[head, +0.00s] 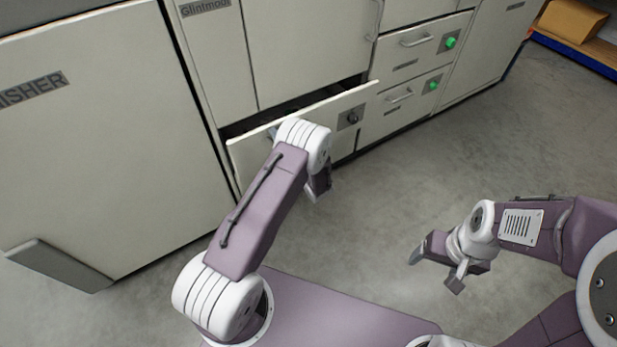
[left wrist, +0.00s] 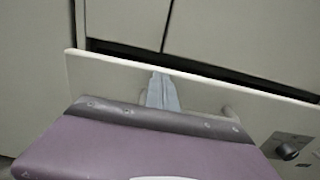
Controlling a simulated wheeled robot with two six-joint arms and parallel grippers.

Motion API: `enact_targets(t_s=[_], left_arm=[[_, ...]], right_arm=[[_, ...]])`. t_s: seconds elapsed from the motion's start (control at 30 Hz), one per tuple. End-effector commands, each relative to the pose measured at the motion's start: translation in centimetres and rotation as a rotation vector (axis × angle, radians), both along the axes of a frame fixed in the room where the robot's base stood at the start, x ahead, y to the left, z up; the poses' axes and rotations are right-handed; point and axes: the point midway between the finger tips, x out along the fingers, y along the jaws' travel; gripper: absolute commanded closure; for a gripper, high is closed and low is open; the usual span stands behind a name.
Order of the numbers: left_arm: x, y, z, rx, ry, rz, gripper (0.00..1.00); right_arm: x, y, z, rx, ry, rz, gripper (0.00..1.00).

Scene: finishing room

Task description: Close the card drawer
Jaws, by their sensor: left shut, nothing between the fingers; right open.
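One drawer stands partly open low in the cabinet, and I take it as the card drawer; its pale front panel (head: 250,152) stands out from the cabinet with a dark gap behind its top edge. The panel has a dark knob on a grey plate (head: 352,118). The drawer front also shows in the left wrist view (left wrist: 95,80). My left gripper (left wrist: 163,92) is shut and empty, its fingertips at the drawer front; I cannot tell whether they touch. In the head view my left wrist mostly hides it. My right gripper (head: 438,266) is open and empty above the floor, away from the drawer.
Two shut drawers with green knobs (head: 432,86) lie right of the open one. A large pale cabinet (head: 90,160) stands at left with a grey protruding panel (head: 60,265). A cardboard box (head: 572,18) sits at the upper right. The floor (head: 480,150) at right is clear.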

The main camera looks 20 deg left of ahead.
Motion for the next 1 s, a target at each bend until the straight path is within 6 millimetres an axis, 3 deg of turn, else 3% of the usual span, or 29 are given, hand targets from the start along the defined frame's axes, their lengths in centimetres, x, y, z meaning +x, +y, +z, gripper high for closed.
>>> enact_targets(t_s=[0.2, 0.4, 1.0], left_arm=[[2.6, 3.5, -0.2, 0.000, -0.002, 0.003, 1.00], [4.1, 5.3, -0.1, 0.000, -0.002, 0.002, 1.00], [5.0, 6.3, 0.5, 0.003, -0.009, 0.000, 1.00]], right_arm=[[0.0, 0.0, -1.3, 0.000, 0.000, 0.000, 0.24], [0.0, 0.0, -1.8, 0.000, 0.000, 0.000, 0.24], [0.0, 0.0, -2.0, 0.000, 0.000, 0.000, 0.24]])
